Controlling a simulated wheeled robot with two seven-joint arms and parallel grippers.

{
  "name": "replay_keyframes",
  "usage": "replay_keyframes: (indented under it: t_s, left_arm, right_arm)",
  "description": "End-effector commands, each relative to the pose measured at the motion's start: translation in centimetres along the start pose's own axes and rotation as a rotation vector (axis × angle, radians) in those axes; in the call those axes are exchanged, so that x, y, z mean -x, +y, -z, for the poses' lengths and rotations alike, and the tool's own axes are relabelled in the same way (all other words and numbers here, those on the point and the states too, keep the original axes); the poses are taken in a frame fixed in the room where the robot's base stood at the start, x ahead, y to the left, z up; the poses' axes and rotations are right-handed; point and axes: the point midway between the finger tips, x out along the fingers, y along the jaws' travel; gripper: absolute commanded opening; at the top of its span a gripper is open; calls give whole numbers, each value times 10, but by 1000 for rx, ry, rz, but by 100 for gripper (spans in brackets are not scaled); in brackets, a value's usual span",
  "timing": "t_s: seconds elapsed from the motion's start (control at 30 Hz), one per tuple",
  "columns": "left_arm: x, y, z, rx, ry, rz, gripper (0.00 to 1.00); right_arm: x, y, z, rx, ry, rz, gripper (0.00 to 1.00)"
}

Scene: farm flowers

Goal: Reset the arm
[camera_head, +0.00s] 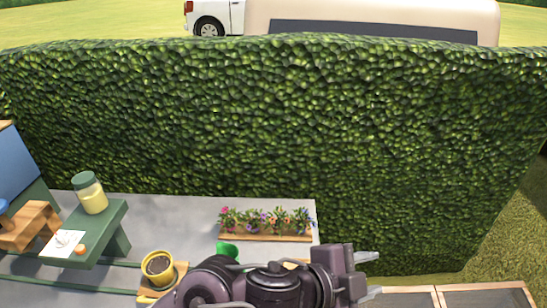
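My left arm reaches in from the bottom of the head view, dark and jointed. Its gripper (369,274) points to the right, with its two pale fingertips apart and nothing visible between them. The gripper is in front of the hedge's lower edge, to the right of the grey table. My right gripper is not in view.
A wooden tray (265,237) of several flowering plants stands on the grey table (170,212). A yellow pot (158,268) of soil and a green object (227,249) are near my arm. A jar (89,193) stands on a green bench (118,220). A tall hedge (270,120) blocks the back.

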Motion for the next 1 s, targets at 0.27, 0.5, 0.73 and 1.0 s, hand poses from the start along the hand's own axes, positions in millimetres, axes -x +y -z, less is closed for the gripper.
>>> replay_keyframes:
  t_s: [0.27, 0.5, 0.73, 1.0]
  left_arm:
    - [60, -34, -112, 595, -311, 288, 40]
    - [141, 29, -224, 1038, -687, 364, 40]
    - [199, 92, -268, 1273, -923, 359, 40]
    - [220, 153, -308, 1416, -1084, 332, 40]
  right_arm:
    - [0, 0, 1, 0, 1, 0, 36]
    - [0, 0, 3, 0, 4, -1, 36]
    - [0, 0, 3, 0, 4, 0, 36]
    - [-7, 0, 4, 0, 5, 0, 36]
